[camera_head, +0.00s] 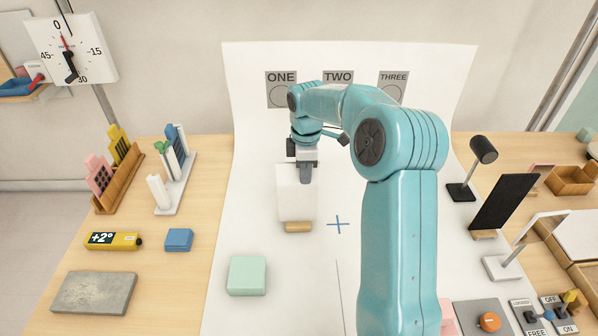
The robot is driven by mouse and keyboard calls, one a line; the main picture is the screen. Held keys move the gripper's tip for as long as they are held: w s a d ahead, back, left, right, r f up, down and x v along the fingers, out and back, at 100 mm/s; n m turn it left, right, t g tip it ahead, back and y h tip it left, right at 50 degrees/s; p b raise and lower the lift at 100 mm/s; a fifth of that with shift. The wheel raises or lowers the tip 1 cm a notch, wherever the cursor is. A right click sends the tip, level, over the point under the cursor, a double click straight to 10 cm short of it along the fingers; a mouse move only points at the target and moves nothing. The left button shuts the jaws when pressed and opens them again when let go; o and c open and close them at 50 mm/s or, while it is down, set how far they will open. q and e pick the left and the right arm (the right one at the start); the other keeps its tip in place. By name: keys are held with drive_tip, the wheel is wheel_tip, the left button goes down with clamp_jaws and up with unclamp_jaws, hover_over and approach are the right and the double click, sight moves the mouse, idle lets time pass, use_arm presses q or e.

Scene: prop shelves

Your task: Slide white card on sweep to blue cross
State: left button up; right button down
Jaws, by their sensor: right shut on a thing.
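The white card (297,203) stands upright on a small wooden foot (298,227) on the white sweep (262,225). The blue cross (338,224) is marked on the sweep, a little to the right of the card and apart from it. My right gripper (306,178) comes down from above and is shut on the top part of the white card. My right arm crosses the sweep and hides part of it. My left gripper is not in the view.
A pale green block (247,275) lies on the sweep at front left. A thin dark line (340,290) runs on the sweep below the cross. A black panel (504,202) and a lamp (477,165) stand at right. Racks (121,182) and a blue block (178,240) are at left.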

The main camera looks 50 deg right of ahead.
drive_tip(key=s+d, duration=0.7)
drive_tip(key=s, duration=0.2)
drive_tip(key=shift+s+d, duration=0.25)
drive_tip(key=shift+d, duration=0.1)
idle(1.1)
drive_tip(key=shift+f, duration=0.15)
idle(0.4)
drive_tip(key=c, duration=1.1)
unclamp_jaws()
wheel_tip(320, 180, up, 16)
drive_tip(key=shift+r+p, duration=0.15)
drive_tip(key=shift+p, duration=0.45)
drive_tip(key=shift+a, duration=0.15)
